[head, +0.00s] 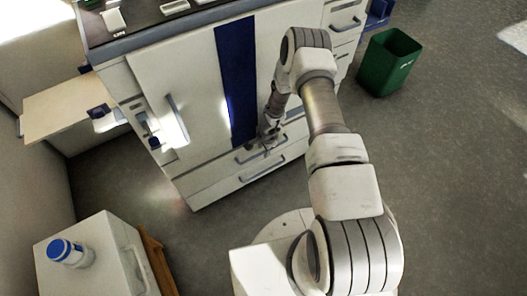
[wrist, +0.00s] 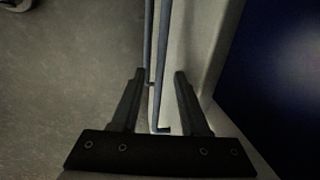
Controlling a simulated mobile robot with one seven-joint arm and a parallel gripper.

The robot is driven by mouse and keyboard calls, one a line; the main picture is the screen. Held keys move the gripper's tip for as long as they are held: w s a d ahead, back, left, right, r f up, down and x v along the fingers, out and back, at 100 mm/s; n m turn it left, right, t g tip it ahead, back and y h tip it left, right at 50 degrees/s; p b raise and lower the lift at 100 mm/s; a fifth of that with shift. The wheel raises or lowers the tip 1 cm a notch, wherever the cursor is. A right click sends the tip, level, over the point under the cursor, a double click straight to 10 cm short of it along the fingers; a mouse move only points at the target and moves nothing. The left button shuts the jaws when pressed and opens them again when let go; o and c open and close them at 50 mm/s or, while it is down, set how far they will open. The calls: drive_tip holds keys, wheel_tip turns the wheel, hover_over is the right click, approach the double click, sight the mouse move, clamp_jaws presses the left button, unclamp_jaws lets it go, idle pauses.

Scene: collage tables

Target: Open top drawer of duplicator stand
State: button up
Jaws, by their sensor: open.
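A white cabinet (head: 185,85) with a dark blue vertical stripe (head: 235,80) stands in the head view, likely the duplicator stand. Low on its front are two stacked drawers with grey bar handles: an upper handle (head: 250,157) partly hidden by my gripper, and a lower handle (head: 262,169). My gripper (head: 268,146) is at the upper handle. In the wrist view my gripper (wrist: 160,73) is open, with a grey handle bar (wrist: 163,60) running between its fingers. A second bar (wrist: 149,40) shows beside it. I cannot tell whether the fingers touch either bar. Both drawers look shut.
A green bin (head: 389,62) stands on the floor right of the cabinet. A white unit (head: 95,255) with a blue-lidded jar (head: 68,252) is at the lower left. A pale shelf (head: 65,100) juts out at left. Floor (head: 235,215) before the drawers is clear.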

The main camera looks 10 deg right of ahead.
drive_tip(key=shift+w+f, duration=0.1)
drive_tip(key=shift+f, duration=0.25)
clamp_jaws()
idle(1.2)
